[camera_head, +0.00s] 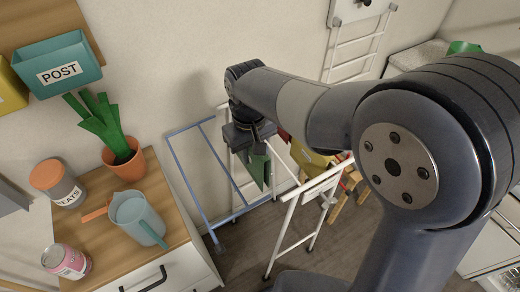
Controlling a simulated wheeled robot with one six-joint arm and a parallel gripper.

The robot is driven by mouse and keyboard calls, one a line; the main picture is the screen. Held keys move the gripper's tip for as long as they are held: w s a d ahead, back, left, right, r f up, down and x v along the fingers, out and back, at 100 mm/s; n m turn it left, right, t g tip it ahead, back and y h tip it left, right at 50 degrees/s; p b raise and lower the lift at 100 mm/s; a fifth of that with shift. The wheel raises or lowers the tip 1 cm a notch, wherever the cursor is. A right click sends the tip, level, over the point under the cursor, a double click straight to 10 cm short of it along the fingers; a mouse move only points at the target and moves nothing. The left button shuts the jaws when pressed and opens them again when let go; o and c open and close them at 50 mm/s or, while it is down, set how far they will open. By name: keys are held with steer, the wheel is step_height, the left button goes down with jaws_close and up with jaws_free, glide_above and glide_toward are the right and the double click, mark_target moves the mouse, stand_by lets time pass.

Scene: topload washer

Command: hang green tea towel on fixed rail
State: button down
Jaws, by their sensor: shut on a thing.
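My gripper (255,146) points down near the middle of the picture, shut on a dark green cloth (256,170), the tea towel. The towel hangs below the jaws in a narrow fold, in front of the blue rack and beside the white rack. Whether it touches either rack I cannot tell. A white ladder-like rail frame (352,45) stands against the wall at upper right. A white standing rack (290,215) and a blue rack (205,175) are below. Which of these is the fixed rail I cannot tell. My arm hides part of the scene.
A wooden-topped cabinet (165,215) at left bears a plant pot (123,162), a blue jug (137,216), a jar (60,182) and a pink tin (66,261). Yellow cloth (311,162) lies beside the white rack. Bare floor (245,250) shows in front of the racks.

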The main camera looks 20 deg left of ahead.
steer(key=shift+w+d+b, duration=0.15)
steer(key=shift+w+d, duration=1.25)
steer(key=shift+w, duration=0.25)
steer(key=shift+w+d+b, duration=0.15)
steer(key=shift+w+d, duration=1.2)
steer(key=shift+w, duration=0.25)
steer(key=shift+w+d+f, duration=0.2)
steer(key=shift+f, duration=0.05)
step_height(320, 180, down, 13)
steer(key=b, duration=0.8)
steer(key=shift+b, duration=0.4)
steer(key=c, duration=1.2)
jaws_free()
step_height(320, 180, up, 11)
steer(key=shift+f, duration=0.15)
steer(key=shift+f, duration=0.1)
